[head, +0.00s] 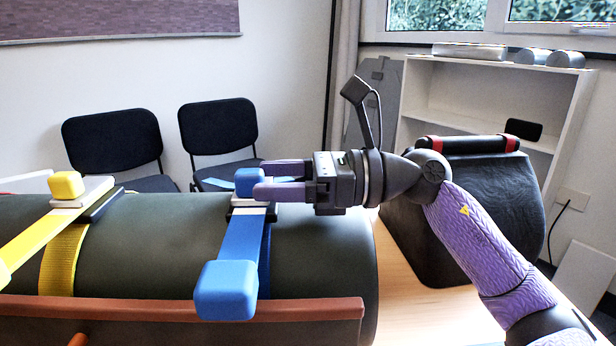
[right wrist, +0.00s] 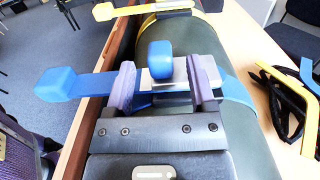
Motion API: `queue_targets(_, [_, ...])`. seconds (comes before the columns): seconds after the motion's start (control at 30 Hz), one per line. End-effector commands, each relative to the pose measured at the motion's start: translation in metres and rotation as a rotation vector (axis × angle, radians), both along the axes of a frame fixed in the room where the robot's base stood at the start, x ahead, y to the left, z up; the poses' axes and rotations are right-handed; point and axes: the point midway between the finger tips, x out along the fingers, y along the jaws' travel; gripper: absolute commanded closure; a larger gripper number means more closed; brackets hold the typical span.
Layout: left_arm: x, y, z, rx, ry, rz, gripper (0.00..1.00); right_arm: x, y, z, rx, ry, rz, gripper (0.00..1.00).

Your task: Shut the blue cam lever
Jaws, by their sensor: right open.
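The blue cam lever (head: 240,245) sticks out from its buckle toward the near side of the dark green roll, its block-shaped end (head: 226,290) hanging over the brown rail. A blue knob (head: 248,182) stands on the buckle, with a blue strap under it. My right gripper (head: 258,179) is open, coming in from the right, its purple fingers on either side of the knob. In the right wrist view the knob (right wrist: 160,62) shows between the fingers, and the lever's end (right wrist: 57,84) lies to the left. Contact with the knob cannot be told. My left gripper is not in view.
A yellow lever (head: 30,238) with a yellow knob and strap sits on the roll to the left. The brown rail (head: 180,308) runs along its near side. A black bag-like object (head: 455,215) stands on the wooden table at right. Chairs and a white shelf are behind.

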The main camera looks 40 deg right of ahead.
Motion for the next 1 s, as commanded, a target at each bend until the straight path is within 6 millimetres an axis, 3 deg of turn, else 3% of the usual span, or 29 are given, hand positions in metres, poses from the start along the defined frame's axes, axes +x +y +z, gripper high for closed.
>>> queue_targets(0.2, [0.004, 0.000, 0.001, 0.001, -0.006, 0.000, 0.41, -0.025, -0.034, 0.000, 0.003, 0.002, -0.002, 0.29])
queue_targets(0.4, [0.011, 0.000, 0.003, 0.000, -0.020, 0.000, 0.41, -0.039, -0.054, 0.000, 0.001, 0.000, -0.001, 0.29])
queue_targets(1.0, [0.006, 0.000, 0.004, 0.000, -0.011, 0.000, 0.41, -0.042, -0.057, 0.000, 0.000, 0.000, 0.000, 0.29])
